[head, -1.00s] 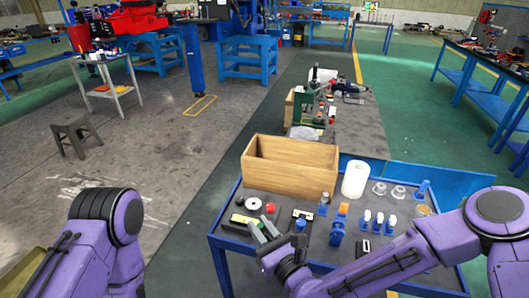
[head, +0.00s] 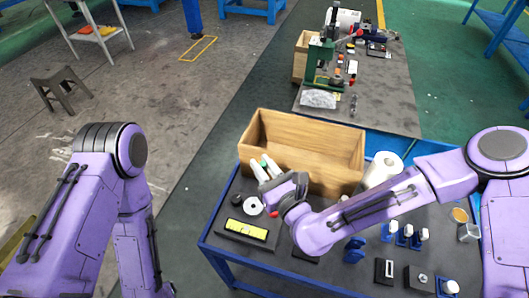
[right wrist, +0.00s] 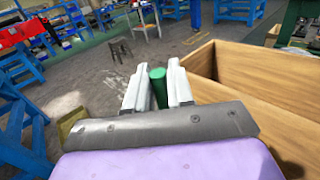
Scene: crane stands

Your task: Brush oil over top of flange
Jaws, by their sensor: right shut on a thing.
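My right gripper (head: 263,170) is at the left end of the wooden box, above the blue-edged table. It is shut on a green cylindrical thing (right wrist: 158,88), which stands between the two pale fingers (right wrist: 158,93) in the right wrist view. Only its rounded green end shows, so I cannot tell whether it is a brush. A white ring with a dark centre (head: 252,206) lies on the table below the gripper; I cannot tell whether it is the flange. My left arm hangs at the left of the head view, and its gripper is not in view.
The open wooden box (head: 302,150) stands at the table's back, with a white roll (head: 382,169) to its right. A level with a yellow-green face (head: 247,230) lies at the front left. Several blue-and-white items (head: 403,236) stand to the right.

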